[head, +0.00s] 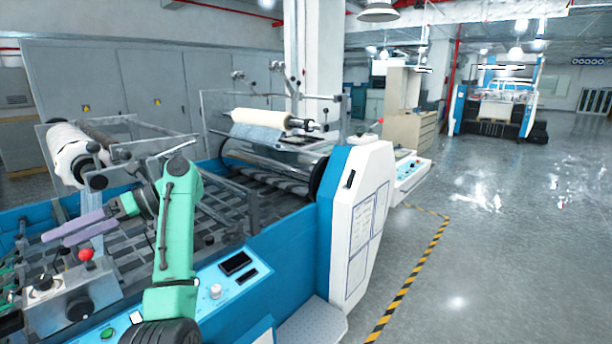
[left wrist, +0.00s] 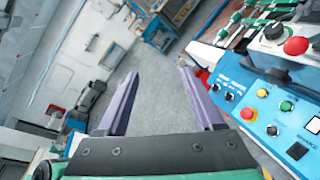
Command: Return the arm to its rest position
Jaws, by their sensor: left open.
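My left arm (head: 180,220) is green and comes up from the bottom of the head view, over the front of the laminating machine. My left gripper (head: 78,230) has two purple fingers that point left, above the machine's control end. It is open and nothing shows between its fingers. In the left wrist view the open fingers (left wrist: 158,95) have grey floor beyond them. My right gripper is not in view.
The blue and white laminating machine (head: 360,210) fills the middle, with a cream roll (head: 262,117) and a white roll (head: 68,150) on it. A red knob (head: 87,254) stands close to the gripper; a control panel (left wrist: 270,105) shows at right in the wrist view. Open floor (head: 500,250) lies to the right.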

